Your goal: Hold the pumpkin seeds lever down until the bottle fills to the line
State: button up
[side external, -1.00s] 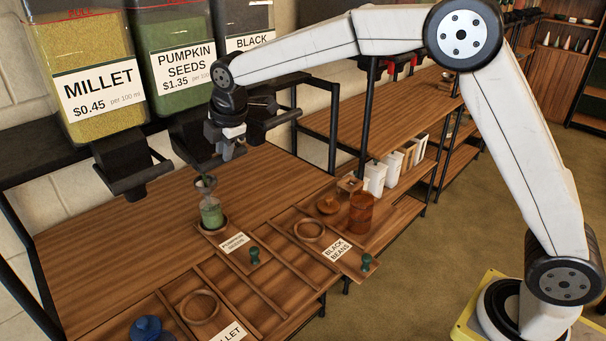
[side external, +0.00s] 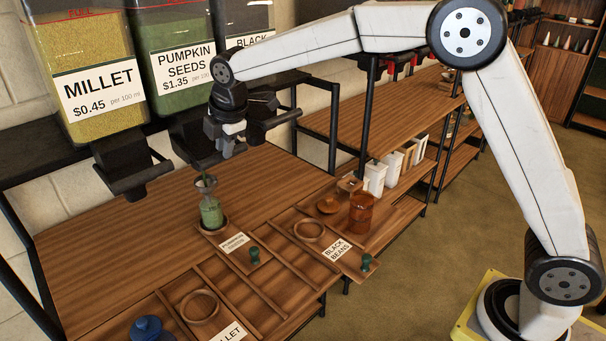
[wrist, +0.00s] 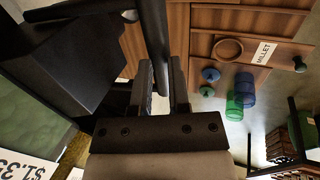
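The pumpkin seeds dispenser (side external: 181,50) is a green-filled bin with a price label. Its dark spout and lever area is partly hidden by my gripper (side external: 226,143). A clear bottle (side external: 211,212) stands upright below with a funnel (side external: 205,183) in its neck. Green seeds fill much of the bottle; the fill line is too small to make out. In the wrist view my gripper (wrist: 163,85) has its fingers apart with a dark bar (wrist: 154,35) reaching to the gap. I cannot tell whether they clamp it.
The millet dispenser (side external: 84,75) is at left. An amber bottle (side external: 361,213) stands by the black beans label (side external: 337,249). A blue bottle (side external: 147,329) is at the front left. The wooden counter (side external: 110,230) left of the bottle is clear.

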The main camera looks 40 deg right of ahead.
jog(key=shift+s+r, duration=0.1)
jog(key=shift+r, duration=2.1)
jog(key=shift+r, duration=0.1)
jog(key=shift+r, duration=2.4)
jog(key=s+d+f+m, duration=0.4)
jog(key=s+f+m, duration=0.2)
jog(key=s, duration=0.3)
jog(key=s+d+f+m+g, duration=0.1)
jog(key=s+d+f+m, duration=0.3)
jog(key=s+f+m, duration=0.2)
jog(key=s+d+f+m, duration=0.5)
jog(key=s+f, duration=0.5)
jog(key=s, duration=0.3)
jog(key=shift+m, duration=0.5)
